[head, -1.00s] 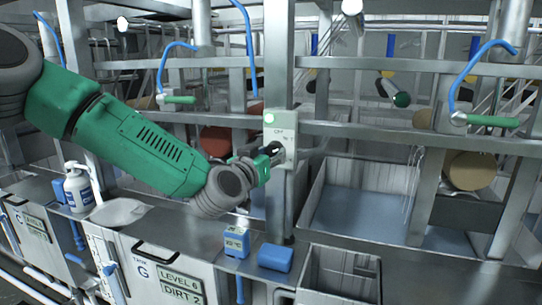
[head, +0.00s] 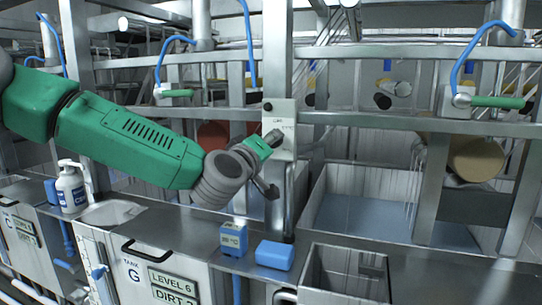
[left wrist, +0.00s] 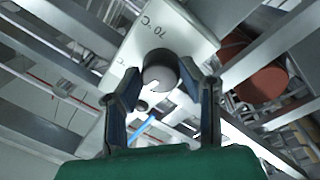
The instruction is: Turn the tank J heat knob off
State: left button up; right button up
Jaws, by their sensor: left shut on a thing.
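A pale control box (head: 284,148) is fixed to the upright metal post, with small print and a lamp (head: 267,106) that looks dark. In the left wrist view its plate (left wrist: 191,38) reads 70 °C, and the round grey heat knob (left wrist: 160,70) stands out from it. I see no letter J on it. My left gripper (left wrist: 157,88) has a finger on each side of the knob and is shut on it; the right finger lies close against it, while contact on the left side is unclear. In the head view my left gripper (head: 271,152) partly covers the box. My right gripper is not in view.
A metal rail (head: 400,122) crosses beside the box. An open tank (head: 362,213) is at right.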

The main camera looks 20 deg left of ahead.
pick_arm(q)
jog(key=shift+f+n+b, duration=0.1)
jog(key=shift+n+b, duration=0.9)
jog(key=shift+n, duration=0.5)
jog(key=o, duration=1.1)
jog(key=shift+o, duration=0.2)
jog(key=shift+a, duration=0.1)
jog(key=shift+s, duration=0.1)
jog(key=s+a+f, duration=0.1)
jog(key=s, duration=1)
jog(key=shift+s, duration=0.3)
jog(key=shift+a+f, duration=0.1)
